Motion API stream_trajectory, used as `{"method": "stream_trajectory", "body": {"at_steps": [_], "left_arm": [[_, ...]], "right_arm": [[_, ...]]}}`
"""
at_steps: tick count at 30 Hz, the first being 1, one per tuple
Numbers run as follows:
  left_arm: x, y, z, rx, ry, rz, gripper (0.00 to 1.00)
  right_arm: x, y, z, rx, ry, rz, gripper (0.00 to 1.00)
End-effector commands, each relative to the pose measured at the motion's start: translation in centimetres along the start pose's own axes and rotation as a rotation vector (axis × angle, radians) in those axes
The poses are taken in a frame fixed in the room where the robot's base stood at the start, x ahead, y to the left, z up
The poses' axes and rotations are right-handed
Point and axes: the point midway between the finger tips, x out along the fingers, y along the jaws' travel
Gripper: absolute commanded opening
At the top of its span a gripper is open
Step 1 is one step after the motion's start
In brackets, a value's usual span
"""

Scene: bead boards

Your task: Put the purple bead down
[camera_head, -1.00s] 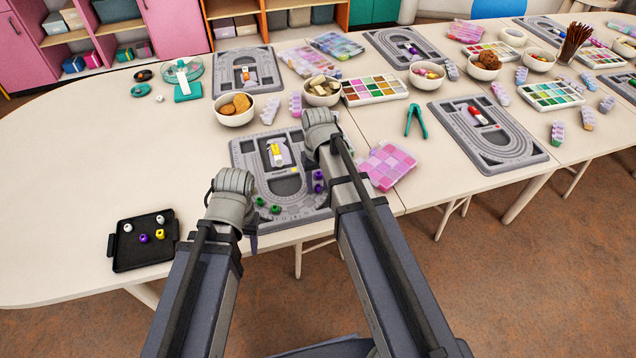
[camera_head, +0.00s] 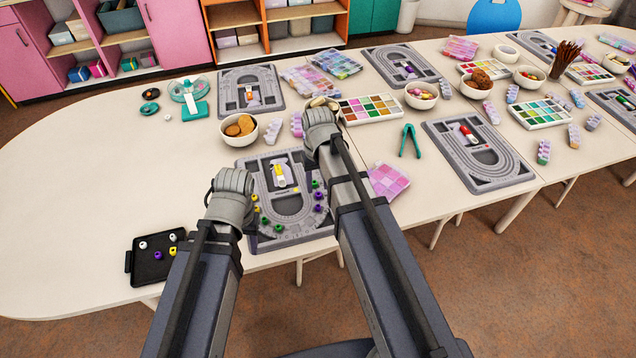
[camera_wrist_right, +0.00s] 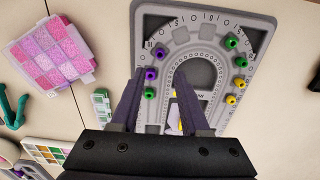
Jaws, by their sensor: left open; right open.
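The grey bead board (camera_head: 246,172) lies in front of me, with beads along both sides of its U-shaped track.
Yellow beads and more green beads (camera_wrist_right: 240,61) stand on the board's other side. A pink bead box (camera_head: 388,180) and teal pliers (camera_head: 410,141) lie to the right. A bowl (camera_head: 239,127) stands behind the board.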

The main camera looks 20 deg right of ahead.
Motion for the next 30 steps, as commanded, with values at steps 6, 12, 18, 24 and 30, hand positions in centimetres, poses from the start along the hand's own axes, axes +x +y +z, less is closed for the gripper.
{"method": "stream_trajectory", "body": {"at_steps": [6, 12, 18, 24, 30], "left_arm": [[-2.7, -0.3, 0.2, 0.000, 0.000, 0.000, 0.50], [-2.7, -0.3, 0.2, 0.000, 0.000, 0.000, 0.50], [-2.7, -0.3, 0.2, 0.000, 0.000, 0.000, 0.50], [-2.7, -0.2, 0.2, 0.000, 0.000, 0.000, 0.50], [-2.7, -0.3, 0.2, 0.000, 0.000, 0.000, 0.50]], "right_arm": [[-2.7, 0.0, 0.0, 0.000, 0.000, 0.000, 0.46], [-2.7, -0.3, 0.3, -0.005, -0.001, 0.001, 0.46], [-2.7, -5.7, 6.3, -0.130, -0.020, 0.038, 0.46], [-2.8, -9.8, 12.5, -0.261, -0.038, 0.084, 0.46], [-2.9, -10.9, 14.2, -0.303, -0.043, 0.102, 0.46]]}}
